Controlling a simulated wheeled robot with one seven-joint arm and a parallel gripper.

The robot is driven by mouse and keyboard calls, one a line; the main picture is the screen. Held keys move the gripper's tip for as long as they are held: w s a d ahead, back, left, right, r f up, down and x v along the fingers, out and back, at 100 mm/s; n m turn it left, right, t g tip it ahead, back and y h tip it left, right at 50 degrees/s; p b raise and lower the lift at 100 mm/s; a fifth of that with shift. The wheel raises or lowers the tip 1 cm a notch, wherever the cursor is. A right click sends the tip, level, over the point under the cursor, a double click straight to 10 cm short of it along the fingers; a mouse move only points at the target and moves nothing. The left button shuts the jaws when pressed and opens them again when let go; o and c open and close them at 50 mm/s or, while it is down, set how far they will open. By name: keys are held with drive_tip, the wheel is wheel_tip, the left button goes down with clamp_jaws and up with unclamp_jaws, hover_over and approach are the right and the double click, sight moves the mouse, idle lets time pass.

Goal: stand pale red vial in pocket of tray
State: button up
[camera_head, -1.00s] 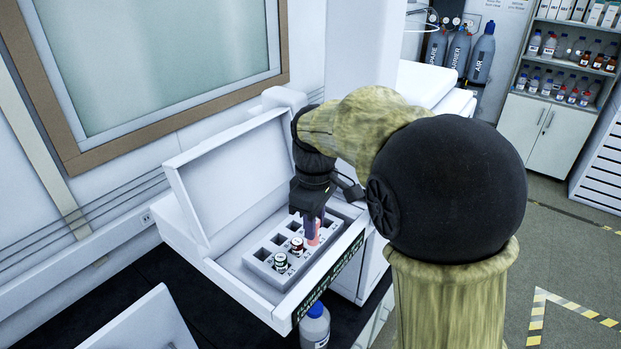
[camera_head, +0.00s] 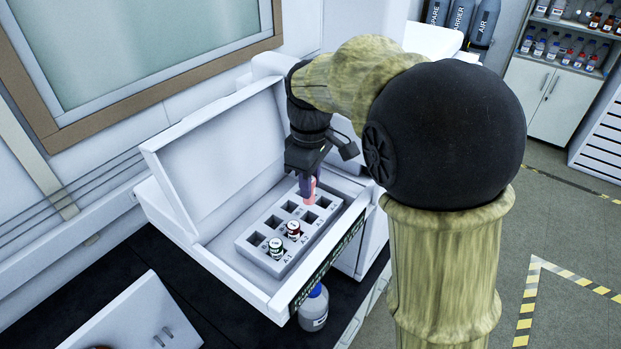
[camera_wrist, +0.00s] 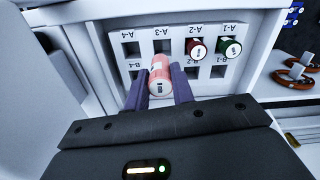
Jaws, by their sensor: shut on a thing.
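The pale red vial (camera_head: 311,188) is between the fingers of my gripper (camera_head: 308,190). It also shows in the wrist view (camera_wrist: 159,80), roughly upright, with the dark fingers on both sides. My gripper is shut on it. The light grey tray (camera_head: 258,258) sits inside the open instrument, its pockets labelled in A and B rows. The vial is over the B-row side, near B-3; whether its base is inside a pocket is hidden. Pocket A-3 (camera_wrist: 161,46) looks empty.
A red-capped vial (camera_head: 293,230) stands in A-2 and a green-capped vial (camera_head: 276,247) in A-1. The raised white lid (camera_head: 215,155) stands behind and left of the tray. A blue-capped bottle (camera_head: 313,308) is below the front edge.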

sight(310, 204)
drive_tip(key=shift+s+a+f+b, duration=0.15)
drive_tip(key=shift+f+b, duration=0.15)
drive_tip(key=shift+f, duration=0.15)
drive_tip(key=shift+s+a+f+b, duration=0.1)
drive_tip(key=shift+f+b, duration=0.2)
drive_tip(key=shift+f, duration=0.1)
drive_tip(key=shift+d+f+b, duration=0.1)
drive_tip(key=shift+f+b, duration=0.2)
drive_tip(key=shift+d+f+b, duration=0.15)
drive_tip(key=shift+f+b, duration=0.4)
drive_tip(key=shift+f, duration=0.1)
drive_tip(key=shift+s, duration=0.1)
drive_tip(key=shift+f, duration=0.15)
drive_tip(key=shift+f+b, duration=0.6)
drive_tip(key=shift+f, duration=0.45)
drive_tip(key=shift+f, duration=0.15)
